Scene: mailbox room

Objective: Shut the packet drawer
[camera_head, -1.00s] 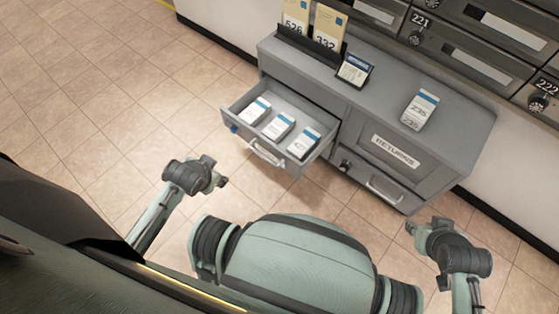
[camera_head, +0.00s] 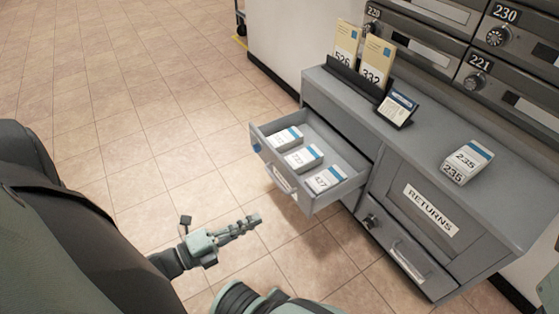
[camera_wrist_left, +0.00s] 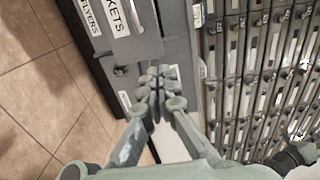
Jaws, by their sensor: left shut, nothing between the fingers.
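The grey packet drawer (camera_head: 340,190) stands pulled out of the left upper part of the grey cabinet in the head view, with three white and blue packs (camera_head: 303,157) inside. Its front has a bar handle (camera_head: 284,180) and a blue tab. My left gripper (camera_head: 256,219) is shut and empty, in front of and below the drawer front, apart from it in the head view. In the left wrist view its closed fingers (camera_wrist_left: 160,88) point towards a grey front with a label (camera_wrist_left: 121,18) ending in "KETS". My right gripper cannot be made out.
The grey cabinet (camera_head: 432,140) carries upright yellow cards (camera_head: 376,62), a small dark stand (camera_head: 397,108) and a white stack (camera_head: 467,160) marked 235. A "RETURNS" panel (camera_head: 430,208) is right of the drawer. Mailboxes line the wall behind. Tiled floor (camera_head: 130,110) at left is clear.

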